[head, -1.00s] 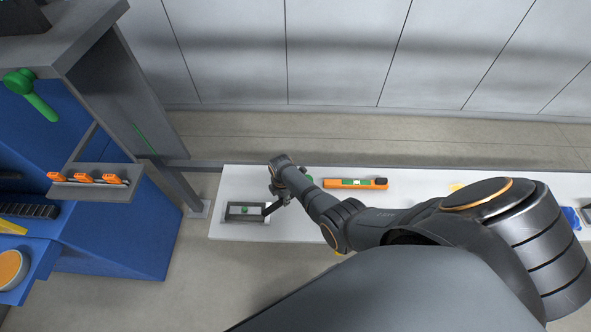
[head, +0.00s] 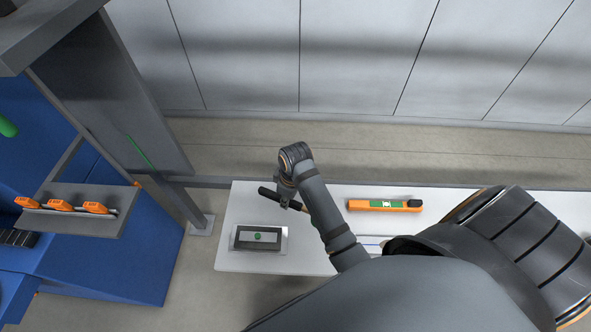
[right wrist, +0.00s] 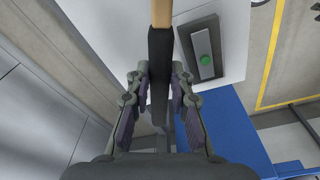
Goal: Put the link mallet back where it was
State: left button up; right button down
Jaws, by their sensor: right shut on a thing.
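The mallet's black grip (head: 270,194) shows in the head view, sticking out to the left of my right gripper (head: 288,198). In the right wrist view my right gripper (right wrist: 158,88) is shut on this black grip (right wrist: 160,60), with a wooden shaft (right wrist: 161,12) running on from it to the top edge. The mallet's head is not seen. The mallet is held above the white table (head: 235,205). A grey-framed holder (head: 236,238) with a green dot lies on the table below and left of the gripper; it also shows in the wrist view (right wrist: 203,62). My left gripper is not in view.
An orange tool with a green label (head: 385,204) lies on the table to the right. A grey shelf (head: 80,222) with several orange-handled tools stands at the left, beside a grey post (head: 180,200). A blue cabinet (head: 120,265) is behind that shelf.

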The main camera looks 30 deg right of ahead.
jog(key=w+d+f, duration=0.1)
jog(key=w+f, duration=0.2)
jog(key=w+d+f+b, duration=0.1)
jog(key=w+f, duration=0.1)
jog(key=w, duration=0.2)
jog(key=w+d+f, duration=0.1)
jog(key=w+f, duration=0.2)
jog(key=w, duration=0.1)
jog(key=shift+w+d+f+b, duration=0.1)
jog(key=shift+d+f+b, duration=0.05)
jog(key=shift+f+b, duration=0.2)
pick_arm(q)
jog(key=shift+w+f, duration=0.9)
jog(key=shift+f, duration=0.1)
pick_arm(e)
jog(key=shift+w+f, duration=0.1)
jog(key=shift+f, duration=1.55)
pick_arm(q)
jog(key=shift+b, duration=0.3)
pick_arm(e)
jog(key=shift+f, duration=0.15)
jog(key=c, duration=1.2)
grip_release()
